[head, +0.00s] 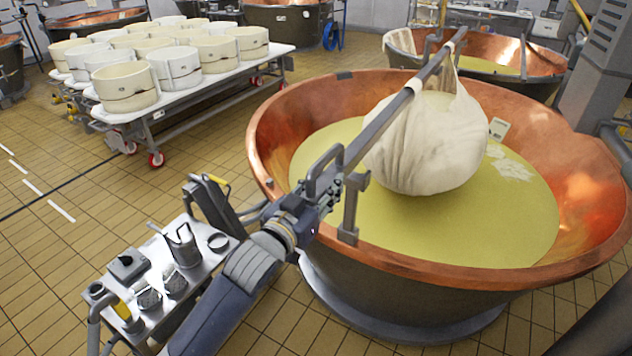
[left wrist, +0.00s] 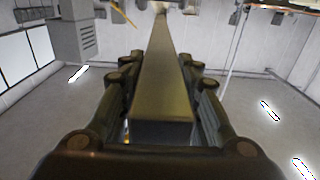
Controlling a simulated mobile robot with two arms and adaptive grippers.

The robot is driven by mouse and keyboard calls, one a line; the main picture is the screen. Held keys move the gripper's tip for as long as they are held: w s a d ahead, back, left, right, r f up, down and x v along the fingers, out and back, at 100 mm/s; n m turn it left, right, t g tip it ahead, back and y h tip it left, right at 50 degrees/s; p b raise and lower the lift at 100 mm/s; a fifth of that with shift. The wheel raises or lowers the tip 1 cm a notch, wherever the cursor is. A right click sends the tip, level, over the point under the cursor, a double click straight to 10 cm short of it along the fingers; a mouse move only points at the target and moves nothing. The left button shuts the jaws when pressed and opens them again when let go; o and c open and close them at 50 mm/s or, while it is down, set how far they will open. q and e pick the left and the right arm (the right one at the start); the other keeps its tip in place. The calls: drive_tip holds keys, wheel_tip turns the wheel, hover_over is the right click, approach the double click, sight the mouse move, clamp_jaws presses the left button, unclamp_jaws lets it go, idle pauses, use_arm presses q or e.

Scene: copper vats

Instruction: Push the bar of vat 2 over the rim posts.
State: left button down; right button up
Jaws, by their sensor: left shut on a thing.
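The copper vat (head: 590,200) in front holds yellow-green liquid; I take it as vat 2. A grey bar (head: 385,118) crosses above it, from near the front-left rim to the far rim. A full white cloth bag (head: 430,145) hangs from the bar, its bottom at the liquid. A near rim post (head: 350,210) stands beside the bar's near end. A far rim post (head: 431,46) shows near its far end. I cannot tell whether the bar touches either post. My left gripper (head: 318,193) is shut on the bar's near end; its fingers flank the bar in the left wrist view (left wrist: 160,110).
A steel cart (head: 205,265) with small tools stands left of the vat, close to my left arm. A white table (head: 200,80) carries several round moulds at the back left. Another copper vat (head: 545,62) stands behind. Tiled floor is open at left.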

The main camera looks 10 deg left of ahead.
use_arm(q)
drive_tip(key=shift+s+d, duration=0.1)
drive_tip(key=shift+d, duration=0.25)
drive_tip(key=c, duration=1.2)
unclamp_jaws()
drive_tip(key=shift+d, duration=0.2)
use_arm(e)
drive_tip(key=shift+a+f, duration=0.1)
drive_tip(key=shift+a, duration=0.25)
use_arm(q)
drive_tip(key=shift+a, duration=0.15)
use_arm(e)
drive_tip(key=shift+w, duration=0.1)
use_arm(q)
drive_tip(key=shift+s+a, duration=0.15)
drive_tip(key=shift+a, duration=0.05)
drive_tip(key=v, duration=1.1)
drive_tip(key=shift+s, duration=0.35)
drive_tip(key=shift+d, duration=0.15)
